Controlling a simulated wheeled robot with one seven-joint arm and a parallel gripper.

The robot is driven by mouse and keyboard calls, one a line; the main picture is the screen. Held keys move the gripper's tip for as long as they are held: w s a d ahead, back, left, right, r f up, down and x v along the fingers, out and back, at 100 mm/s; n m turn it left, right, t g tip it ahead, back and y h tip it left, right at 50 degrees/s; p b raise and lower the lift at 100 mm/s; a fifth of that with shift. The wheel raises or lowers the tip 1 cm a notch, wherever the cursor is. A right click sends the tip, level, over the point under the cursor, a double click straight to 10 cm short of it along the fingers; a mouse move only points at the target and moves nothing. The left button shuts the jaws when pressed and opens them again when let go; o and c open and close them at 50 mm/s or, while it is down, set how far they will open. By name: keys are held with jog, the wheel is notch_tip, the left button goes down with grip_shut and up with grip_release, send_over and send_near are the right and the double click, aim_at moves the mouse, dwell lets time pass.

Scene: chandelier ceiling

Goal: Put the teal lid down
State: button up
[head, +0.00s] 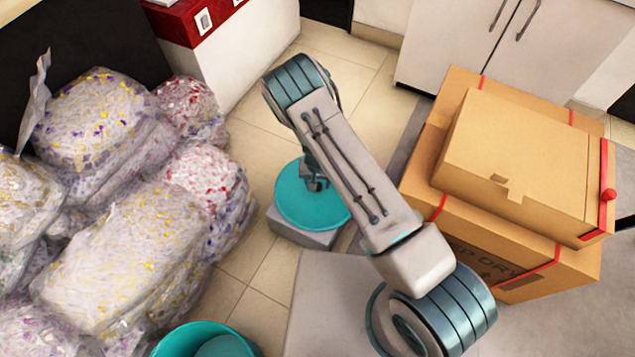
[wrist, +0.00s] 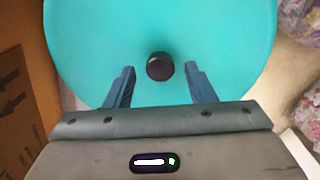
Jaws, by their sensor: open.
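The teal lid (head: 287,205) is a round disc lying on top of a low grey block on the floor, in the middle of the head view. In the wrist view the teal lid (wrist: 225,45) fills the upper middle, with a dark round knob (wrist: 160,66) at its centre. My gripper (wrist: 160,78) is open, with one finger on each side of the knob and a gap on both sides. In the head view my gripper (head: 316,186) is over the lid and partly hidden by my arm.
Clear bags of shredded paper (head: 120,240) are piled at left. Taped cardboard boxes (head: 520,160) are stacked at right. A teal bin (head: 188,340) stands at the bottom edge. White cabinets (head: 480,45) line the back. Tiled floor (head: 245,150) is open between the bags and the lid.

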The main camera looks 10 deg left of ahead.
jog(key=s+d+r+y+p, duration=0.1)
jog(key=d+r, duration=0.2)
jog(key=r, duration=0.9)
jog(key=d+r+p, duration=0.1)
jog(key=d+r, duration=0.1)
jog(key=r, duration=0.9)
jog(key=s+d+r+y+p, duration=0.1)
jog(key=d+r, duration=0.2)
jog(key=r, duration=0.9)
jog(key=s+d+r+t+h, duration=0.1)
jog(key=s+d+r+h, duration=0.1)
jog(key=s+d+r, duration=1.2)
jog(key=shift+s+d+r, duration=0.3)
jog(key=shift+s+d, duration=0.05)
jog(key=shift+s, duration=0.75)
notch_tip(320, 180, up, 31)
jog(key=t+p, duration=0.1)
jog(key=p, duration=2.7)
jog(key=shift+d+f+m+t, duration=0.15)
jog(key=shift+f+m+t, duration=0.05)
jog(key=shift+m+t, duration=0.2)
